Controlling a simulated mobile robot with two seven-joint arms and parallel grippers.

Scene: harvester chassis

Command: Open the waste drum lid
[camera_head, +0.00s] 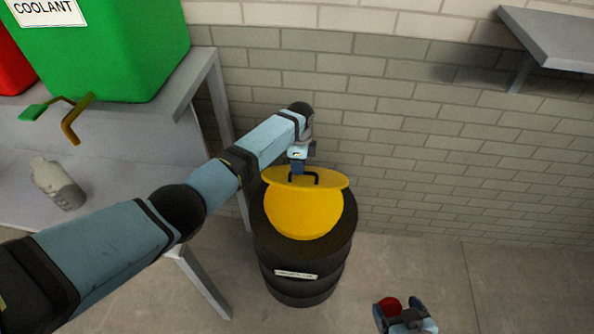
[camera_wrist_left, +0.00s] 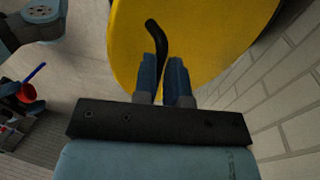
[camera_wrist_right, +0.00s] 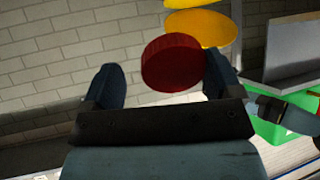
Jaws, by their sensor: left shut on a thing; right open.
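The waste drum (camera_head: 297,262) is black with a small label and stands on the floor by the brick wall. Its yellow lid (camera_head: 333,182) shows as a narrow ellipse, tilted up above a second round yellow surface (camera_head: 305,215) on the drum top. A black bent handle (camera_wrist_left: 155,35) is on the lid. My left gripper (camera_wrist_left: 163,75) is shut on this handle; its tips (camera_head: 298,168) are at the lid in the head view. My right gripper (camera_head: 398,310) is open, low and right of the drum. A red disc (camera_wrist_right: 172,63) shows between its fingers; contact is unclear.
A grey bench (camera_head: 180,85) with a green coolant container (camera_head: 120,50) stands at the left. A pale bottle (camera_head: 57,184) and a bent spout with a green end (camera_head: 70,115) are near it. A grey shelf (camera_head: 555,35) juts out at upper right.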

